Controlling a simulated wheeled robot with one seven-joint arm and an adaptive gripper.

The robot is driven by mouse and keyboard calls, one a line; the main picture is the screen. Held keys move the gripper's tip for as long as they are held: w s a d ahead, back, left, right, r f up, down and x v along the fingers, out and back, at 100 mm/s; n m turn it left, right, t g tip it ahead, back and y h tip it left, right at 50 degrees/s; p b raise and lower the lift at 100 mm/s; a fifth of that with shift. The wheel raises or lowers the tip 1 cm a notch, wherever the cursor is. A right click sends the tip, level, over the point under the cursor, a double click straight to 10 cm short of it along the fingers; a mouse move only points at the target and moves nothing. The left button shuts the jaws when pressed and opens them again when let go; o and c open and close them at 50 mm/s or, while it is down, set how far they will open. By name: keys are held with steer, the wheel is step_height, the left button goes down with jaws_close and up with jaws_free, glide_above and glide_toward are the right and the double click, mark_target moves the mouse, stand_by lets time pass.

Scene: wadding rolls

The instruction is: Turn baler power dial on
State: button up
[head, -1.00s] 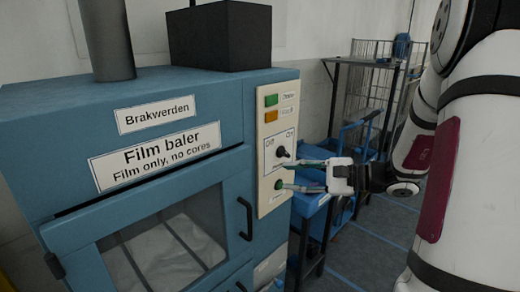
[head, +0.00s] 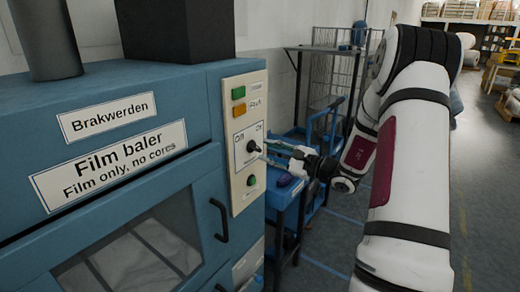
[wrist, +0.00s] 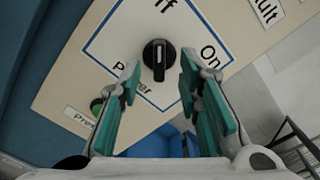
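The baler power dial (head: 252,147) is a black knob on the white Off/On plate of the control panel. In the wrist view the dial (wrist: 158,60) carries a pale line that runs roughly upright, its upper end towards "Off"; "On" is to its right. My gripper (head: 266,153) is at the panel, just right of the dial and level with it. In the wrist view my gripper (wrist: 158,80) is open, with a teal-padded finger on each side just below the dial. The dial sits between the tips' lines; I see no contact.
The blue film baler (head: 170,84) fills the left, with a door handle (head: 220,220) below the panel. Green (head: 239,92) and orange (head: 239,110) lamps are above the dial, a green button (head: 251,180) below. A blue cart (head: 285,190) stands behind my gripper. Open floor lies right.

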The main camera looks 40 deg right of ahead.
mark_target(258, 149)
steer(key=shift+x, duration=2.05)
steer(key=shift+c, duration=0.3)
steer(key=shift+s, duration=0.1)
jaws_close()
